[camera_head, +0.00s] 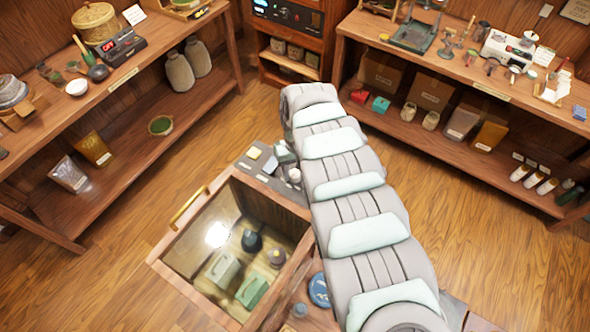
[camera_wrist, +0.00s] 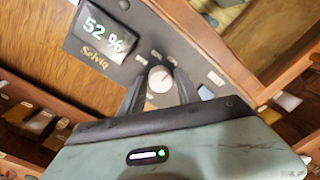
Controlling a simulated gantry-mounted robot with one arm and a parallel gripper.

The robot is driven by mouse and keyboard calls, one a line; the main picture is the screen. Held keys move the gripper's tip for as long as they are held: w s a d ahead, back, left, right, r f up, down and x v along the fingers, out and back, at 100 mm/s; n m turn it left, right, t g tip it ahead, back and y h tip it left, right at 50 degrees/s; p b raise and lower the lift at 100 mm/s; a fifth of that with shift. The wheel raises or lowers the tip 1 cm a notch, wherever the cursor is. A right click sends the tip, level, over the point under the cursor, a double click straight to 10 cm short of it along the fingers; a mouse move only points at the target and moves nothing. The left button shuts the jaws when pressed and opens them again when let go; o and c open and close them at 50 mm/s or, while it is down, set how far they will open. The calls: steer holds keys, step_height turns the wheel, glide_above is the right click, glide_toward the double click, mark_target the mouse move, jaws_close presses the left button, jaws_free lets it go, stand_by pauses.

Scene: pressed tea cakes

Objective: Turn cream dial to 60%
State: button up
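The cream dial (camera_wrist: 160,79) is on a dark grey panel (camera_wrist: 118,72) in the wrist view, with a reddish pointer line on its face. A display (camera_wrist: 101,30) on the panel reads 52 %, above the word "Selviq". My gripper (camera_wrist: 160,82) is at the dial, with one dark finger on each side of it. The gaps between fingertips and dial are too small to tell whether they touch. In the head view my arm reaches over the panel (camera_head: 262,172) and hides part of it.
A wooden box with a glass top (camera_head: 182,238) and a brass handle (camera_head: 188,207) stands beside the panel. Small labels surround the dial. Laden shelves stand at left (camera_head: 150,140) and right (camera_head: 480,180). Wooden floor (camera_head: 480,275) lies open at right.

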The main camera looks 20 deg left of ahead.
jaws_close()
steer(key=shift+n, duration=0.3)
steer(key=n+b, duration=0.2)
steer(key=n, duration=0.1)
steer(key=shift+f+n, duration=0.15)
steer(key=shift+n, duration=0.15)
steer(key=shift+a+n+b, duration=0.1)
steer(key=shift+n+b, duration=0.75)
steer(key=shift+n, duration=0.95)
steer(key=shift+o, duration=1.7)
jaws_free()
steer(key=shift+r, duration=0.25)
